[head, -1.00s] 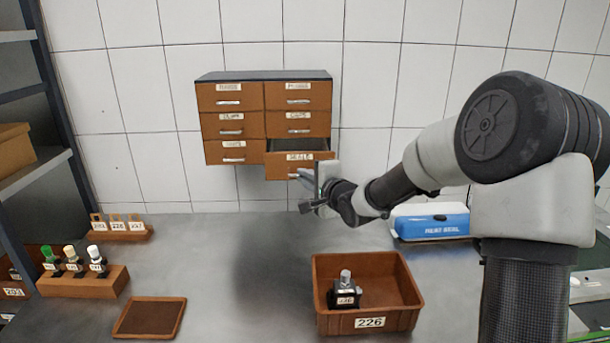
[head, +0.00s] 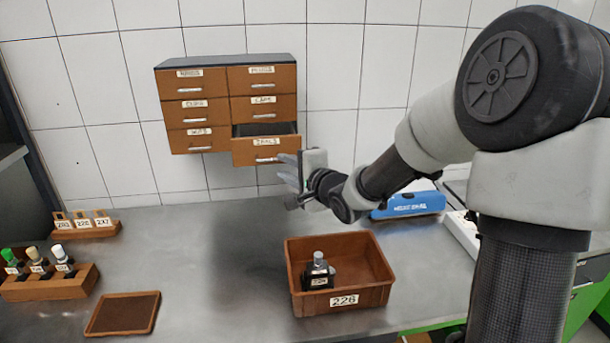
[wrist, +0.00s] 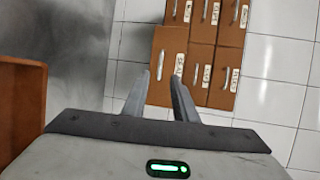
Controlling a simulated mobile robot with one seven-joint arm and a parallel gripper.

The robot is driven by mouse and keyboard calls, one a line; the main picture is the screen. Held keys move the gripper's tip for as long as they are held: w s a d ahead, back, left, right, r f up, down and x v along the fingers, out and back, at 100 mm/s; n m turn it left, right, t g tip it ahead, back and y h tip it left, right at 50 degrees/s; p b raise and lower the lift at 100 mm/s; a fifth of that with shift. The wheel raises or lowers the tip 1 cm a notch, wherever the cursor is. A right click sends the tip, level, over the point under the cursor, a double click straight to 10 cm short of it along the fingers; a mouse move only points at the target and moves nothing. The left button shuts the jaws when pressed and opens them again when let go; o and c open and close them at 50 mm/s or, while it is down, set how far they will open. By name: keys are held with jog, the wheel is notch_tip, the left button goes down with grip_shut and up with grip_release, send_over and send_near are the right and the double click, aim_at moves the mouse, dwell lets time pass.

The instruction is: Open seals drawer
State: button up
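The seals drawer (head: 240,153) is the bottom right drawer of the wall cabinet, and it is pulled part way out with its dark inside showing. Its silver handle (head: 266,160) is in clear sight. My gripper (head: 284,168) is just right of the handle and in front of the drawer. In the wrist view the drawer front (wrist: 170,50) appears turned on its side. There the two fingers of my gripper (wrist: 160,80) stand apart with nothing between them, and the handle (wrist: 160,65) lies beyond the tips.
The cabinet's other drawers (head: 205,83) are shut. Below, a brown bin (head: 290,285) marked 226 holds a dark bottle (head: 319,272). A blue heat sealer (head: 410,205) is at right. A bottle rack (head: 50,288) and flat tray (head: 120,325) are at left. The bench middle is clear.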

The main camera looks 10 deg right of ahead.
jog(key=p+v, duration=0.1)
jog(key=v, duration=0.9)
